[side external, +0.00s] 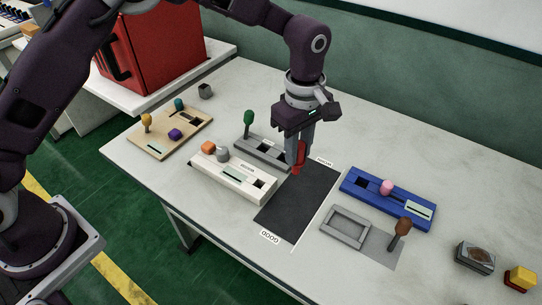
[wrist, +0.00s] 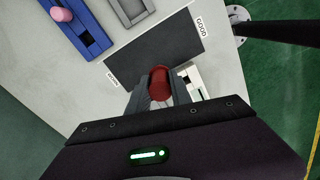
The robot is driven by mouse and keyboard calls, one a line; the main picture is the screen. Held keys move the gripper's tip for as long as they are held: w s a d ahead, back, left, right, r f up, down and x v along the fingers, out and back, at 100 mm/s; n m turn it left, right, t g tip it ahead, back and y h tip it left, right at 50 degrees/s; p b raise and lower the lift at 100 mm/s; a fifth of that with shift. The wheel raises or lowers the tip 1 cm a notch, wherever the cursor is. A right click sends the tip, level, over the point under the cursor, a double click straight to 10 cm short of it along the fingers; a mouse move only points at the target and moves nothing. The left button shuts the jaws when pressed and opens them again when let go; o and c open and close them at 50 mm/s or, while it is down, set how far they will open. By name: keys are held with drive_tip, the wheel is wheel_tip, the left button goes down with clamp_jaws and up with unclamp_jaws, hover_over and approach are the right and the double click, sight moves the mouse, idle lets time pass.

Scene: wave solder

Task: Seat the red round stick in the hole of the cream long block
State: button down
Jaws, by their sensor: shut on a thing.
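My gripper (side external: 298,160) is shut on the red round stick (side external: 299,157) and holds it above the dark mat, to the right of the cream long block. In the wrist view the stick (wrist: 160,82) shows end-on between the fingers. The cream long block (side external: 225,180) lies on the table with its square dark hole near its right end. An orange piece (side external: 208,148) and a grey piece (side external: 222,155) stand on its left part. In the wrist view only part of the cream block (wrist: 196,78) shows beside the fingers.
A grey block with a green stick (side external: 249,118) lies behind the cream block. The dark mat (side external: 290,209) is bare. A blue block (side external: 360,193) with a pink piece, a grey tray (side external: 345,230) and a brown stick (side external: 402,228) lie to the right. A tan board (side external: 160,145) lies left.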

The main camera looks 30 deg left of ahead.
hover_over(259, 172)
drive_tip(key=s+d, duration=0.2)
drive_tip(key=s, duration=0.1)
drive_tip(key=f, duration=0.1)
drive_tip(key=shift+d, duration=0.1)
drive_tip(key=shift+f, duration=2.85)
drive_tip(key=shift+f, duration=1.65)
drive_tip(key=c, duration=1.1)
unclamp_jaws()
drive_tip(key=shift+r, duration=0.1)
